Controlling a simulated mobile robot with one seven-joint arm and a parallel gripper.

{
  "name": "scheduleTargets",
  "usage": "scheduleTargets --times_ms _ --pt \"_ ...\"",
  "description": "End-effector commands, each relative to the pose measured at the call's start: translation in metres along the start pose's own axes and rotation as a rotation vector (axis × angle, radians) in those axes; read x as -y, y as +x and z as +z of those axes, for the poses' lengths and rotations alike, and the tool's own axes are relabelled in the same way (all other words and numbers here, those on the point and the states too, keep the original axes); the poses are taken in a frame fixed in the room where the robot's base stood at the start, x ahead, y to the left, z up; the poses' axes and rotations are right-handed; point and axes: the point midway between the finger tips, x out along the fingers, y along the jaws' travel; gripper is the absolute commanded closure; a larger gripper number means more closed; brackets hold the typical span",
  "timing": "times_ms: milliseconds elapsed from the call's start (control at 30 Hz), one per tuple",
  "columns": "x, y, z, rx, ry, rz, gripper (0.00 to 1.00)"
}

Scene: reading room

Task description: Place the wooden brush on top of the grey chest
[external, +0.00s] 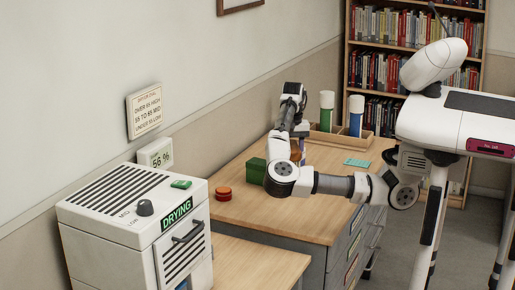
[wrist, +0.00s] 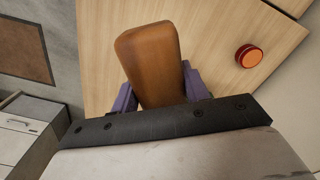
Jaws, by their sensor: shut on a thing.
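The wooden brush (wrist: 150,60) is a smooth brown block with rounded corners. In the wrist view it sits between the two purple fingers of my gripper (wrist: 158,92), which is shut on it. A small orange-brown part of the brush (external: 294,155) shows in the external view, below my gripper (external: 298,150) and partly hidden by my arm. The grey chest (external: 341,250) has drawers in its front and a light wooden top. The brush is over the back part of this top; I cannot tell whether it touches it.
A red round tin (external: 223,194) and a green box (external: 257,171) stand on the wooden top; the tin also shows in the wrist view (wrist: 249,56). A tray (external: 361,140) with bottles and a teal card (external: 357,162) lie farther back. A white drying cabinet (external: 110,235) stands front left.

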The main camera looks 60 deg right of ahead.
Motion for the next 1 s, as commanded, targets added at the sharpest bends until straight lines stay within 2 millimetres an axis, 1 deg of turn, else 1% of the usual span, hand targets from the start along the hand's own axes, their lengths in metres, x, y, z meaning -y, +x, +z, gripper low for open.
scheduleTargets --times_ms 33,100,200,300,433,500,567,667,900,967,1000 --pt "-0.02 -0.003 -0.018 -0.002 0.082 -0.003 0.81" --pt "-0.043 -0.007 -0.037 -0.003 0.184 -0.003 0.81" --pt "-0.076 -0.014 -0.059 -0.006 0.315 -0.003 0.81" --pt "-0.103 -0.019 -0.073 -0.007 0.419 -0.002 0.81" --pt "-0.127 -0.024 -0.085 -0.009 0.505 -0.002 0.81" --pt "-0.134 -0.024 -0.087 -0.01 0.531 -0.001 0.81" --pt "-0.137 -0.02 -0.089 -0.009 0.545 0.0 0.81" --pt "-0.139 -0.003 -0.089 -0.009 0.552 0.003 0.81" --pt "-0.139 0.062 -0.089 -0.009 0.549 0.005 0.81" --pt "-0.137 0.076 -0.089 -0.008 0.545 0.001 0.81" --pt "-0.137 0.086 -0.089 -0.007 0.545 0.001 0.81"
